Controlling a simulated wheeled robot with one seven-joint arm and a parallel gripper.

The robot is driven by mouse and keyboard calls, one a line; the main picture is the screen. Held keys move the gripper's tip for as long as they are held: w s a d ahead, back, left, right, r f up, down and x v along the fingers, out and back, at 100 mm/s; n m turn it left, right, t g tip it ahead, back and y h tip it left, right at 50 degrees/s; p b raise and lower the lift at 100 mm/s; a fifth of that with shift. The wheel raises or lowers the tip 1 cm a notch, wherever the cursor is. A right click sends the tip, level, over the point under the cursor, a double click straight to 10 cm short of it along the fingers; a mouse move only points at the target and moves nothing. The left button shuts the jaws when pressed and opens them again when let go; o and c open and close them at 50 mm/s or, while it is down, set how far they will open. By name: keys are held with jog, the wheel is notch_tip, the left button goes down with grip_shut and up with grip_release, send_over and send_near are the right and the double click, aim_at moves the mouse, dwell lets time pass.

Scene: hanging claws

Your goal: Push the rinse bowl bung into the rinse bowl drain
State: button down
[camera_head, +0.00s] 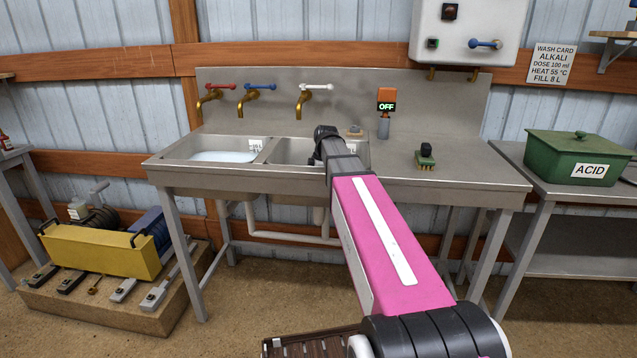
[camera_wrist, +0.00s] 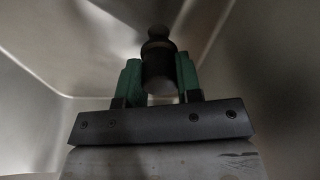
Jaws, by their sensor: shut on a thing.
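My gripper (camera_wrist: 159,72) shows in the wrist view with its two green-tipped fingers shut on a dark, round-sided bung (camera_wrist: 158,62). The bung sticks out past the fingertips. A small, dim round shape shows at its far end; I cannot tell whether that is part of the bung or the drain. Grey metal bowl walls surround the gripper. In the head view my arm reaches over the front edge into the right-hand bowl (camera_head: 290,151), and the gripper and bung are hidden there. I cannot tell whether the bung touches the drain.
The left bowl (camera_head: 222,157) holds pale liquid. Brass taps (camera_head: 303,104) with red, blue and white levers stand behind the bowls. A small brush-like object (camera_head: 425,157) lies on the right worktop, otherwise mostly clear. A green ACID box (camera_head: 578,156) stands on the right-hand table.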

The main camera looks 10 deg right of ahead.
jog(key=shift+f, duration=1.3)
jog(key=c, duration=0.7)
grip_release()
